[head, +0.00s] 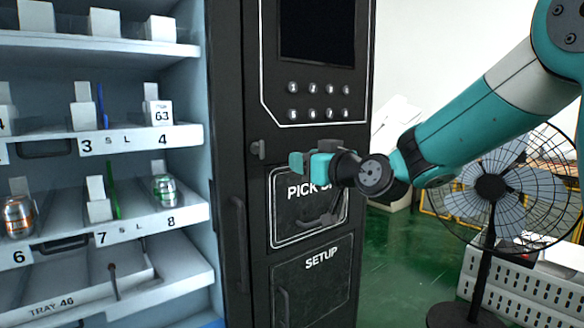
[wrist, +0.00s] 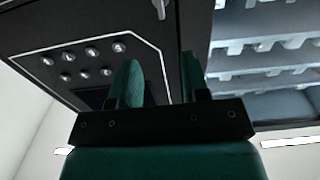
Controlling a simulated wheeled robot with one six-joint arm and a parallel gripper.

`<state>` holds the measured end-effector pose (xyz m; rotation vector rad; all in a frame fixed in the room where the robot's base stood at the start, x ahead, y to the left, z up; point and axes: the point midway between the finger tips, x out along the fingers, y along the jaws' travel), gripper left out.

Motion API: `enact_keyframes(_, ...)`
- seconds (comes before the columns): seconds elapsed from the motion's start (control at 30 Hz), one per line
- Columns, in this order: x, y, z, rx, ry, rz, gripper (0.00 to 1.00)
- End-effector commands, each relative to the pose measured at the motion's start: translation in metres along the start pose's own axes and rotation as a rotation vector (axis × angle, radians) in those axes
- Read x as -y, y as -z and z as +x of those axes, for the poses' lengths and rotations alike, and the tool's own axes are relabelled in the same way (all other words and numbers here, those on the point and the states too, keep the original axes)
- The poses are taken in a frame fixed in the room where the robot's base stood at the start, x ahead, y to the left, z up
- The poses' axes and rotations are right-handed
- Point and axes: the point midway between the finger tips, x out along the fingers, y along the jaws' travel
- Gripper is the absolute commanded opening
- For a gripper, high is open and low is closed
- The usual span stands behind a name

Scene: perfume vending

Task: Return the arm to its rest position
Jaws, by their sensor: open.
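My gripper (head: 308,163) is at the end of my teal arm, in front of the black panel of the vending machine (head: 230,130), over the upper part of the pick-up door (head: 308,208). In the wrist view my gripper (wrist: 162,80) shows two teal fingers standing apart with nothing between them. The keypad buttons (wrist: 85,60) appear to the left of the fingers there. My arm comes in from the upper right of the head view.
A setup door (head: 315,290) is below the pick-up door. A fan (head: 490,187) stands at the right near a white perforated cabinet (head: 525,285). Green floor (head: 390,260) shows between machine and fan.

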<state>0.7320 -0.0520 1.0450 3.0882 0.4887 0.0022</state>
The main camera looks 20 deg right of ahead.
Motion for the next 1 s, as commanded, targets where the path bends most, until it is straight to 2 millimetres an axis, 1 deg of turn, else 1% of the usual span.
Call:
enact_keyframes(0.1,0.001,0.0,0.0,0.002,0.002,0.0,0.43)
enact_keyframes(0.17,0.006,-0.002,-0.001,0.017,0.014,0.004,0.43)
enact_keyframes(0.27,0.032,-0.013,-0.01,0.108,0.078,0.023,0.43)
enact_keyframes(0.33,0.063,-0.029,-0.025,0.227,0.155,0.045,0.43)
enact_keyframes(0.37,0.079,-0.037,-0.035,0.293,0.192,0.054,0.43)
enact_keyframes(0.4,0.1,-0.05,-0.051,0.389,0.244,0.067,0.43)
enact_keyframes(0.43,0.115,-0.059,-0.065,0.466,0.281,0.075,0.43)
enact_keyframes(0.47,0.129,-0.069,-0.081,0.543,0.314,0.081,0.43)
enact_keyframes(0.5,0.145,-0.081,-0.102,0.643,0.353,0.087,0.43)
enact_keyframes(0.57,0.164,-0.096,-0.133,0.778,0.398,0.09,0.43)
enact_keyframes(0.6,0.173,-0.105,-0.153,0.864,0.422,0.088,0.43)
enact_keyframes(0.73,0.192,-0.128,-0.216,1.11,0.472,0.071,0.43)
enact_keyframes(0.77,0.195,-0.131,-0.23,1.161,0.48,0.064,0.43)
enact_keyframes(0.8,0.197,-0.136,-0.248,1.229,0.486,0.054,0.43)
enact_keyframes(0.87,0.199,-0.142,-0.276,1.33,0.493,0.037,0.43)
enact_keyframes(0.9,0.199,-0.146,-0.294,1.395,0.496,0.023,0.43)
enact_keyframes(0.93,0.198,-0.125,-0.288,1.382,0.491,0.03,0.43)
enact_keyframes(1.0,0.197,-0.106,-0.287,1.379,0.49,0.032,0.43)
